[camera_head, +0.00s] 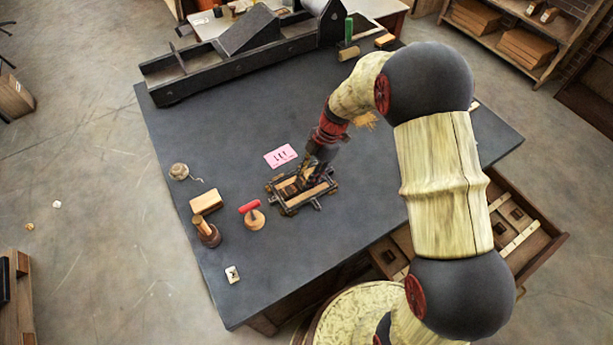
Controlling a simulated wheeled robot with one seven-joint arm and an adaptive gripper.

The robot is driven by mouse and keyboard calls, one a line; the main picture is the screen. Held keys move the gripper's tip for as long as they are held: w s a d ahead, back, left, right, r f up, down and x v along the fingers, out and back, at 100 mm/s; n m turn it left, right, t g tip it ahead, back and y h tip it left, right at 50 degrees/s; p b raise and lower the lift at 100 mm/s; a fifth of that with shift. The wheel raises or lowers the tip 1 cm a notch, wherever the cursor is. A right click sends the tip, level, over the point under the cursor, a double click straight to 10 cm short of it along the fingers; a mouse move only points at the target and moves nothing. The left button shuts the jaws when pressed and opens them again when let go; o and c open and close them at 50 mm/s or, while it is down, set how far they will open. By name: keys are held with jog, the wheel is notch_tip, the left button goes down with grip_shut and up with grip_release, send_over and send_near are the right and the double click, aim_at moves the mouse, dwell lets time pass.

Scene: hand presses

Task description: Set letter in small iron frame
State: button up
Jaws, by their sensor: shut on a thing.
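The small iron frame (289,208) lies on the dark table, with wooden pieces inside its dark bars. My gripper (306,181) reaches down from the upper right into the frame. It is shut on a small piece that I take to be the letter, mostly hidden by the fingers. I cannot tell whether that piece touches the bottom of the frame. A pink card (280,156) with dark lettering lies just behind the frame. A small pale tile with a dark mark (232,274) lies alone near the table's front left edge.
Left of the frame are a red-handled round tool (253,216), a wooden block (206,201), a wooden-handled tool (207,233) and a ball of string (179,171). A long black press (240,50) fills the table's back edge. An open drawer (525,225) juts out at right.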

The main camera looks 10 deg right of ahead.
jog(key=shift+s+f+b, duration=0.15)
jog(key=shift+f+b, duration=0.5)
jog(key=shift+b, duration=0.05)
jog(key=o, duration=0.9)
jog(key=shift+f, duration=0.2)
jog(key=shift+r, duration=0.15)
jog(key=shift+r+p, duration=0.85)
jog(key=shift+p, duration=0.15)
jog(key=v, duration=1.2)
jog(key=s+d+r+m+t+h, duration=0.1)
jog(key=s+r+m+t, duration=0.1)
jog(key=s+r+m, duration=0.4)
jog(key=s+d+r+m+t+h, duration=0.15)
jog(key=s+r+m, duration=0.25)
jog(key=r, duration=0.5)
jog(key=s+d+r+m+t, duration=0.2)
jog(key=s+m, duration=0.4)
jog(key=s, duration=0.1)
jog(key=s+d+r+m+t+h, duration=0.1)
jog(key=s+d+r+m, duration=0.1)
jog(key=s+m, duration=0.4)
jog(key=shift+s+r+m+t+p, duration=0.3)
jog(key=shift+s+r+t, duration=0.05)
jog(key=shift+s+r, duration=0.5)
